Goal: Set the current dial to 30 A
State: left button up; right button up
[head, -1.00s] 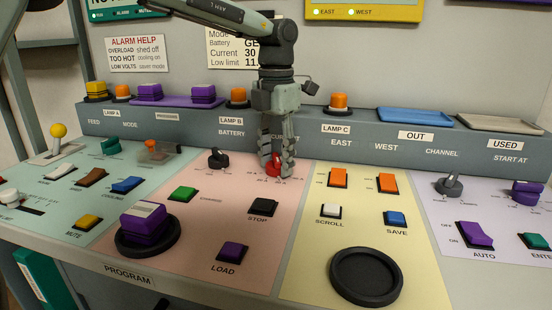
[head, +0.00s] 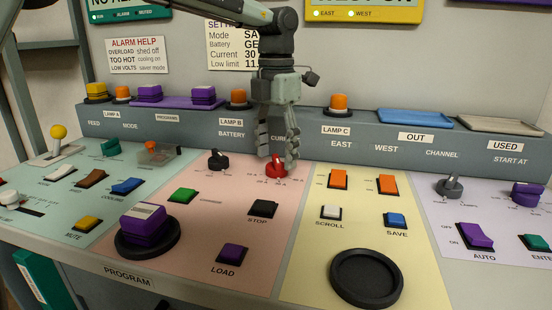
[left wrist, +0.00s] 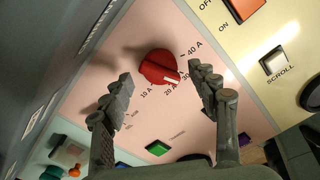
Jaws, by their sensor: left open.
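The red current dial (head: 276,167) sits on the pink panel, with amp labels around its front. In the left wrist view the dial (left wrist: 158,66) shows a white pointer mark aimed between the 20 A label (left wrist: 170,90) and the partly hidden 30 label (left wrist: 185,76), close to the 30. My left gripper (head: 276,157) is just above and behind the dial, pointing down. My right gripper is not in view.
A black battery knob (head: 217,160) stands left of the dial, and a black STOP button (head: 263,208) in front. Orange switches (head: 338,179) are to the right. A raised ledge (head: 300,125) with lamps runs behind. A wall sheet (head: 232,45) reads Current 30.

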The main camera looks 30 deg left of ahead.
aim_at(276, 158)
pick_arm(q)
notch_tip(276, 158, up, 10)
dwell(0.3)
dwell(0.4)
